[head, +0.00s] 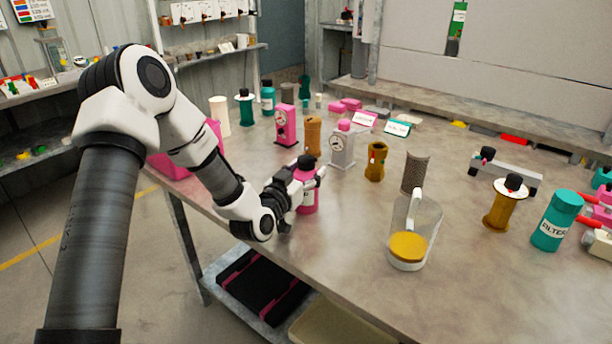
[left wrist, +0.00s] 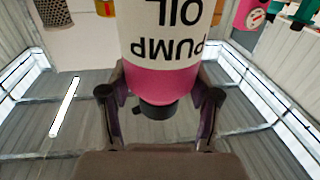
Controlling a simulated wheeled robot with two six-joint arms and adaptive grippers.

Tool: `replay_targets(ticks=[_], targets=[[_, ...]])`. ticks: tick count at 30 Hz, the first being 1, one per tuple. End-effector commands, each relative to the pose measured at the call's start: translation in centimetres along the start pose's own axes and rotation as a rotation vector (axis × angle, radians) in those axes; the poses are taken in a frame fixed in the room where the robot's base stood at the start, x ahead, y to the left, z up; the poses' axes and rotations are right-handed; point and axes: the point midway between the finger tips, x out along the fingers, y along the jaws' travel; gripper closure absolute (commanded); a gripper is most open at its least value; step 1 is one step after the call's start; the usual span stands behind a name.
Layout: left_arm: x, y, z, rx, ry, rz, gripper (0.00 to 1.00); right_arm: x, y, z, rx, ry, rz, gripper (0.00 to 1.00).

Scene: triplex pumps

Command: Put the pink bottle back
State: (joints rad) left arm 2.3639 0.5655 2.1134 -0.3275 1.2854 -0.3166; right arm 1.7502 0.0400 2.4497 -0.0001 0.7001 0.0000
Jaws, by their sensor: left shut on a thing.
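The pink bottle (head: 306,198) with a black cap is near the front edge of the table, in front of the grey pump-like part. In the left wrist view the bottle (left wrist: 165,82) shows close up, its white label reading "PUMP OIL" upside down. My left gripper (head: 303,184) is shut on the bottle, with one finger on each side of it in the left wrist view (left wrist: 160,100). I cannot tell whether its base touches the table. My right gripper is in neither view.
On the grey table (head: 340,270), a clear jug with yellow contents (head: 409,247) stands to the right, with a mesh cylinder (head: 415,173) behind it. A brass part (head: 375,162), a grey dial unit (head: 342,148) and a pink dial unit (head: 285,125) stand behind the bottle. A pink bin (head: 172,165) is left.

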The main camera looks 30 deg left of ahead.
Motion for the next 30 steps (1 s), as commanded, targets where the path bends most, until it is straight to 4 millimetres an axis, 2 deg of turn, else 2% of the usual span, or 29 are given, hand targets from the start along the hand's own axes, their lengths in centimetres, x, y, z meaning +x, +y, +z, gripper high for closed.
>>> replay_targets(ticks=[5, 6, 7, 8, 20, 23, 30], targets=[[0.0, 0.0, 0.4, 0.000, 0.000, 0.000, 1.00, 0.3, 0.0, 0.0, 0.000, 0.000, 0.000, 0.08], [0.0, 0.0, 0.3, 0.000, 0.000, 0.000, 0.28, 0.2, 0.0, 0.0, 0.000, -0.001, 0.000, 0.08], [0.0, 0.0, 0.3, 0.000, 0.000, 0.000, 0.17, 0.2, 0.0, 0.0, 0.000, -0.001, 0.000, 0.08], [0.0, 0.0, 0.3, 0.000, 0.000, 0.000, 0.13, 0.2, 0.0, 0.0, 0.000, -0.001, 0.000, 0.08], [-0.3, 0.0, -0.2, -0.001, 0.000, -0.001, 0.13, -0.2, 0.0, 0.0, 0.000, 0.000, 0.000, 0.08], [-1.9, -0.1, 0.0, -0.005, -0.002, -0.001, 0.13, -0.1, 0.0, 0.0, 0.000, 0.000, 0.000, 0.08], [-8.3, -0.1, -0.1, -0.009, -0.002, -0.003, 0.13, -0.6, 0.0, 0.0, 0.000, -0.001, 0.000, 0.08]])
